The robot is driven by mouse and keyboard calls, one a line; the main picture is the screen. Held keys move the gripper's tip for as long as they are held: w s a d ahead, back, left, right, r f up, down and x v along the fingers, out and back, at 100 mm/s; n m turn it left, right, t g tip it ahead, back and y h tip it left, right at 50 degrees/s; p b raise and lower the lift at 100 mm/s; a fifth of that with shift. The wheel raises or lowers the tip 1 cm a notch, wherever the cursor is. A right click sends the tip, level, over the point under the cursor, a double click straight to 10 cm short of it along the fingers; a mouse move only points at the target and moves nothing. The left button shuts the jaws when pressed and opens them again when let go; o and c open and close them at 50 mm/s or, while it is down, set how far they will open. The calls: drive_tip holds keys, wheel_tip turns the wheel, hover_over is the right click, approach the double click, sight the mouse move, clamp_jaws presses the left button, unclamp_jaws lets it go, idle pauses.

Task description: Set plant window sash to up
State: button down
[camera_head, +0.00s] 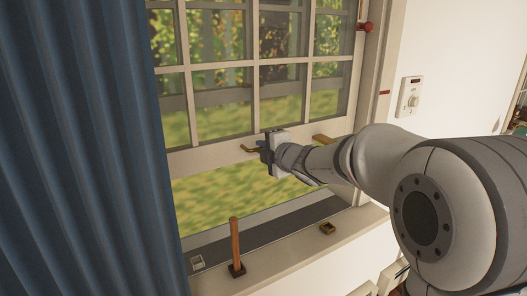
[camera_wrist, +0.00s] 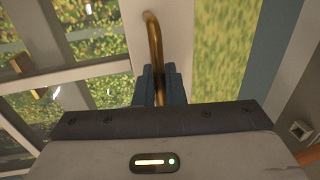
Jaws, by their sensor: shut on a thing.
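The window sash (camera_head: 200,158) is a white frame with several panes. Its bottom rail stands above the sill, with an open gap below it showing grass. A brass handle (camera_head: 249,149) is on the bottom rail, and it also shows in the wrist view (camera_wrist: 153,40). My gripper (camera_head: 266,150) is at the rail with its jaws shut on this brass handle. In the wrist view the dark fingers (camera_wrist: 160,84) close around the bar. A second brass handle (camera_head: 323,140) is on the rail to the right, free of my gripper.
A blue curtain (camera_head: 75,150) hangs at the left. On the sill, a wooden peg (camera_head: 235,245) stands upright on a dark base, with a small brass fitting (camera_head: 327,228) to its right. A red knob (camera_head: 366,27) is on the right jamb. A white wall control (camera_head: 409,97) is farther right.

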idle(0.3)
drive_tip(key=c, duration=1.6)
unclamp_jaws()
drive_tip(key=v, duration=0.7)
drive_tip(key=shift+s+d, duration=0.25)
drive_tip(key=shift+s, duration=0.05)
